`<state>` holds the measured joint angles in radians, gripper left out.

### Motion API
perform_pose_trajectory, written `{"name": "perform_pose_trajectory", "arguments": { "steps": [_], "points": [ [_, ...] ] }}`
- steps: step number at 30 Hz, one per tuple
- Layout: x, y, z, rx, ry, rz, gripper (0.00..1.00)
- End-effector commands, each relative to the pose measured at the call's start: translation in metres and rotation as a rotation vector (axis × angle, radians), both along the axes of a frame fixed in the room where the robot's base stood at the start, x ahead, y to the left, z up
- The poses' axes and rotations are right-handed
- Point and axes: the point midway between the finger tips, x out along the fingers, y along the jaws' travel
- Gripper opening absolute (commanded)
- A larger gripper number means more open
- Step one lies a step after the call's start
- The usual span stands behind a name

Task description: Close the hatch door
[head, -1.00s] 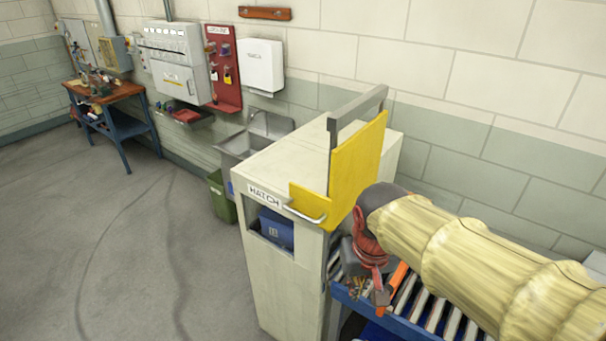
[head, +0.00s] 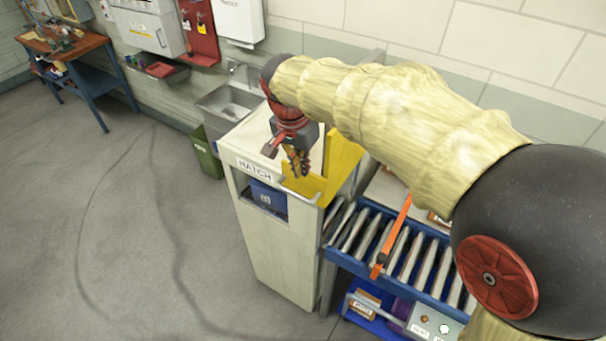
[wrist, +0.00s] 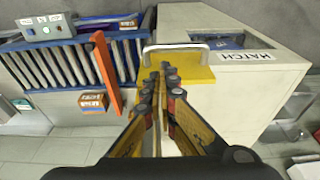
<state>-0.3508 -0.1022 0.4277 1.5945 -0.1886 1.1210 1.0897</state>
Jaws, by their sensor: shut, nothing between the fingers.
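The hatch is a cream cabinet (head: 270,245) with a "HATCH" label and a front opening that shows a blue bin (head: 267,196). The yellow hatch door (head: 343,160) stands raised above the opening, and its lower lip carries a light metal handle. In the wrist view the yellow door (wrist: 200,74) and its handle (wrist: 178,47) lie just beyond my fingertips. My gripper (head: 298,172) is shut and empty, pointing down over the cabinet top by the door. In the wrist view my gripper (wrist: 162,75) appears close to the yellow plate; I cannot tell whether it touches.
A blue roller conveyor (head: 400,260) with an orange bar (head: 392,238) adjoins the cabinet's right side. A sink (head: 228,105) and a green bin (head: 207,152) stand behind on the left. The floor at the front left is clear.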

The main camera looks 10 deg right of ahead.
Motion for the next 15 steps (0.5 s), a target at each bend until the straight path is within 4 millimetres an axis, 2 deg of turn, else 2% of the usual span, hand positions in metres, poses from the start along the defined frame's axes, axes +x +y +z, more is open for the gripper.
{"name": "perform_pose_trajectory", "arguments": {
  "steps": [9,15],
  "points": [
    [0.007,-0.007,-0.052,-0.001,0.004,0.0,0.0],
    [0.012,-0.01,-0.078,-0.001,0.003,0.002,0.0]
  ]
}}
